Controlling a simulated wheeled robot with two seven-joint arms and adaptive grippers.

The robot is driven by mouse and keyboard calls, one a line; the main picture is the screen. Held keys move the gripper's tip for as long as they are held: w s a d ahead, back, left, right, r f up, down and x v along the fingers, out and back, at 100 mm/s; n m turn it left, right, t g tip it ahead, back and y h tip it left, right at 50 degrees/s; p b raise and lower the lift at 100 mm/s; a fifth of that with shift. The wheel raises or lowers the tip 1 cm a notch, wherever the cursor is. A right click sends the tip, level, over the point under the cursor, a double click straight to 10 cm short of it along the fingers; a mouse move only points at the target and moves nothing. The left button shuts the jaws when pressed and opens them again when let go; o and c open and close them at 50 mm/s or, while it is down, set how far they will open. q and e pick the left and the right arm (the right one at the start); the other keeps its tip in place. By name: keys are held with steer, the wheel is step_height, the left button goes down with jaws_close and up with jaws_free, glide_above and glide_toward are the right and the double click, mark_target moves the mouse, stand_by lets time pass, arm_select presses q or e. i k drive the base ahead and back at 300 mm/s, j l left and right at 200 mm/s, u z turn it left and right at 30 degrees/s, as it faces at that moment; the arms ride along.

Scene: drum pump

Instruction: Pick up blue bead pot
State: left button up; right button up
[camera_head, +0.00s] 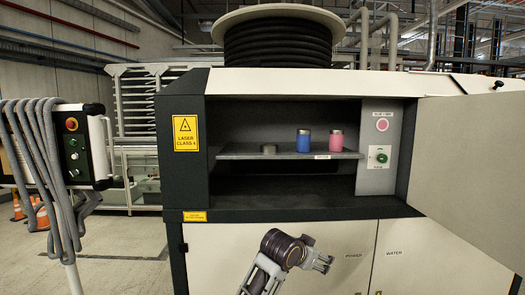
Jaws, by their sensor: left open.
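The blue bead pot (303,142) stands upright on the grey shelf (240,156) inside the open cabinet, between a low olive-coloured round item and a pink pot. My left gripper (326,263) is in front of the cabinet's lower doors, well below the shelf and apart from the pot. It is open, turned to the right in the picture, with nothing visible in it. My right gripper is not in view.
The pink pot (336,141) stands close to the right of the blue one; the olive round item (269,149) is to its left. A cabinet door (470,175) swings out at the right. A control panel on a stand (80,145) is at the left.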

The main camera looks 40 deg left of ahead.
mark_target(304, 136)
steer(key=i+u, duration=0.1)
steer(key=u, duration=0.25)
steer(key=i+u, duration=0.1)
steer(key=u, duration=0.2)
steer(key=i+l+u, duration=0.1)
steer(key=u, duration=0.25)
